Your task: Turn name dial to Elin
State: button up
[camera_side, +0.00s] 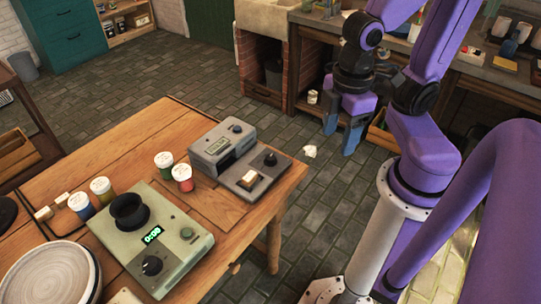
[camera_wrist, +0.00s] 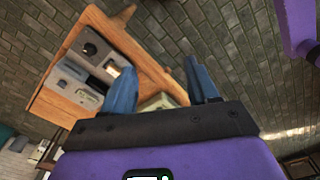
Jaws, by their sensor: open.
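A grey device (camera_side: 222,155) with a small display stands at the right end of the wooden table. It has a black knob (camera_side: 270,158) on its low front part, beside a cream block (camera_side: 250,179), and a smaller dark knob (camera_side: 237,128) on its raised part. A pale green device (camera_side: 160,235) has a lit green display and a black knob (camera_side: 152,265). No name lettering is readable, so I cannot tell which is the name dial. My gripper (camera_side: 340,135) is open and empty, above the floor beyond the table's right end. The grey device shows between table edges in the wrist view (camera_wrist: 78,82).
The wooden table (camera_side: 125,148) also bears several paint jars (camera_side: 182,177) and a round grey plate (camera_side: 48,276) at the lower left. A brick-sided workbench (camera_side: 305,60) stands behind my gripper. Open floor lies between the table and my arm.

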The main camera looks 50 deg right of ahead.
jog(key=w+f+m, duration=0.3)
jog(key=w+m, duration=0.5)
jog(key=w, duration=0.4)
jog(key=m, duration=0.9)
send_over(270, 157)
notch_tip(270, 157, down, 6)
notch_tip(270, 157, down, 16)
jog(key=shift+f, duration=0.15)
jog(key=c, duration=1)
